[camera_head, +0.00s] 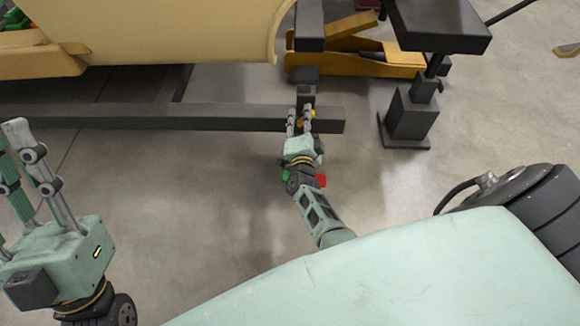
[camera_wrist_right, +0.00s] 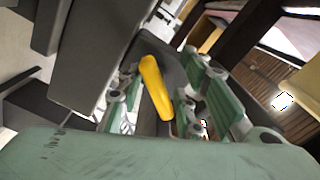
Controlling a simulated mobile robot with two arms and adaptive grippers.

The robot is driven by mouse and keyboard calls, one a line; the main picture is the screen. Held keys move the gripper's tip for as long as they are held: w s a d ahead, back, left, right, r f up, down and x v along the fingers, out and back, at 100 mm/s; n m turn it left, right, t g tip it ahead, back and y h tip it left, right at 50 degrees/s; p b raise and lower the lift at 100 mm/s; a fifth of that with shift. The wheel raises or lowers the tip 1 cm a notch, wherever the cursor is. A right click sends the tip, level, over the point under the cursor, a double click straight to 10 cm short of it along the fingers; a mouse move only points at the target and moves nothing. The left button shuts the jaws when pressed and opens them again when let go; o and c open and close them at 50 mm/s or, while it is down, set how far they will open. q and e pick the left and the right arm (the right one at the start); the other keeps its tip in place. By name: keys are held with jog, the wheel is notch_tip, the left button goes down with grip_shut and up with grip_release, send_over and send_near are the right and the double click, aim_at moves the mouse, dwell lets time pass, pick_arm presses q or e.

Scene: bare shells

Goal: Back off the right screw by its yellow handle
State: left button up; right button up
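The yellow handle (camera_wrist_right: 155,88) shows in the right wrist view between the two fingers of my right gripper (camera_wrist_right: 165,100). The fingers stand apart on either side of it, with a visible gap on the right; contact on the left is unclear. In the head view, my right gripper (camera_head: 300,112) reaches to the end of a dark beam, and only a bit of the yellow handle (camera_head: 309,114) shows beside the fingers. The screw itself is mostly hidden. My left gripper (camera_head: 14,150) is at the left edge, raised, empty, with its fingers apart and partly cut off.
The dark horizontal beam (camera_head: 150,116) runs across under a tan shell (camera_head: 160,30). A yellow-orange stand (camera_head: 390,62) lies behind it, and a dark post with a base (camera_head: 410,115) stands to the right. The concrete floor (camera_head: 200,190) in front is clear.

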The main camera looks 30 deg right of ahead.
jog(key=m+b, duration=0.1)
jog(key=m, duration=0.4)
jog(key=shift+d+b, duration=0.1)
jog(key=shift+b, duration=0.2)
jog(key=m+b, duration=0.2)
jog(key=m, duration=0.2)
jog(key=shift+s+m, duration=0.1)
jog(key=shift+m, duration=0.3)
jog(key=m+b, duration=0.2)
jog(key=m, duration=0.3)
jog(key=shift+r, duration=0.1)
jog(key=m+b, duration=0.1)
jog(key=m, duration=0.2)
jog(key=shift+s+d+b, duration=0.1)
jog(key=shift+b, duration=0.25)
jog(key=s+a+n+y+p, duration=0.7)
jog(key=s+a+n+p, duration=0.3)
jog(key=a+n+p, duration=0.5)
jog(key=s+a+f+n+g+y+p, duration=0.1)
jog(key=s+a+f+n+g+p, duration=0.1)
jog(key=s+n+p, duration=0.5)
jog(key=s+a+f+n+g+y+p, duration=0.2)
jog(key=s+n+g+p, duration=0.2)
jog(key=s+n+p, duration=0.3)
